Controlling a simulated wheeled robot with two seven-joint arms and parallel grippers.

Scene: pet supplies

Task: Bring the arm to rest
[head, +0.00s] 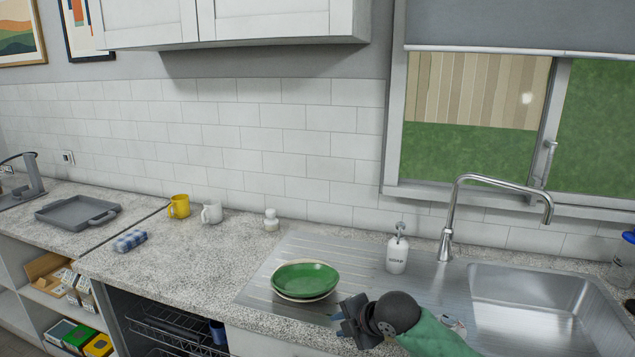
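My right arm comes in at the bottom centre with a green link and a dark wrist. My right gripper (350,318) is low over the front of the ribbed steel drainboard (262,288). It is just to the right of and in front of a green plate (305,278), which lies on a pale plate or dish. The gripper looks apart from the plates, and I see nothing held in it. Its fingers are small and dark here, so I cannot tell whether they are open or shut. My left gripper is out of view.
The tall faucet (449,215), soap bottle (397,252) and sink basin (535,305) are to the right. A yellow mug (179,206), white mug (212,212), small white item (271,219) and checked cloth (130,241) stand left. The counter (195,260) between is clear.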

